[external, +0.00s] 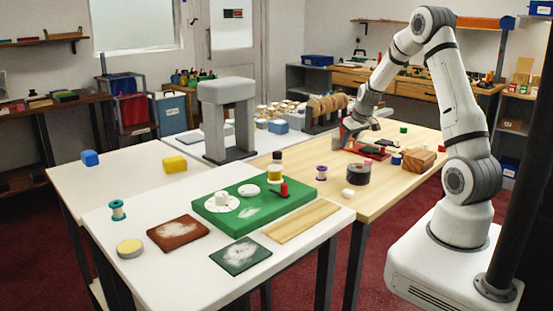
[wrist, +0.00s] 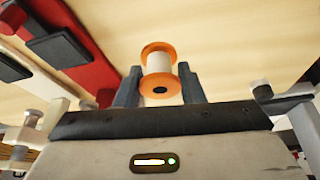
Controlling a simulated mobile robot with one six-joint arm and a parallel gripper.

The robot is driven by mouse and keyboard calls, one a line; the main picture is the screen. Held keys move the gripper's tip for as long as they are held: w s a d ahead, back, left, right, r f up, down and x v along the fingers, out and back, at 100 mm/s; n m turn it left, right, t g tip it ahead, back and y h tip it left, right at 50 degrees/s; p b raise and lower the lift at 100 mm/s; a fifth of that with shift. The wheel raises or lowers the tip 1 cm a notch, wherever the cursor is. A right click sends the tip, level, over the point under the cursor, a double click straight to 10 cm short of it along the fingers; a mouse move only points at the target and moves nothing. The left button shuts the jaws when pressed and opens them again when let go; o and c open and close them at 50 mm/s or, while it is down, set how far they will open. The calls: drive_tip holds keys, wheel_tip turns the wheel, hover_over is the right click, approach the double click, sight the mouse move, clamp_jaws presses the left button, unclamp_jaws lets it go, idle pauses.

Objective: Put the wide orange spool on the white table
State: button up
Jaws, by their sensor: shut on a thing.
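The wide orange spool (wrist: 160,52), with orange flanges and a pale winding, is between the two dark fingers of my gripper (wrist: 159,72) in the wrist view. The fingers are shut on it. In the external view my gripper (external: 349,134) is low over the far part of the wooden table, beside a red tray; the spool cannot be made out clearly there. The white table (external: 175,275) is at the front left, well away from my gripper.
On the white table are a green block (external: 215,212), a brown swatch (external: 178,233), a dark green swatch (external: 240,256), a wooden board (external: 301,219), a teal spool (external: 117,210) and a yellow-topped tin (external: 130,248). A grey arch (external: 228,92) stands behind. The wooden table (external: 395,186) holds a dark roll (external: 357,174) and a wooden block (external: 418,159).

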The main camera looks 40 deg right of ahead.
sight(348, 162)
drive_tip(key=shift+f, duration=2.65)
drive_tip(key=shift+f+b, duration=0.2)
drive_tip(key=shift+b, duration=0.2)
drive_tip(key=o, duration=1)
drive_tip(key=shift+c, duration=0.2)
drive_tip(key=shift+r, duration=0.15)
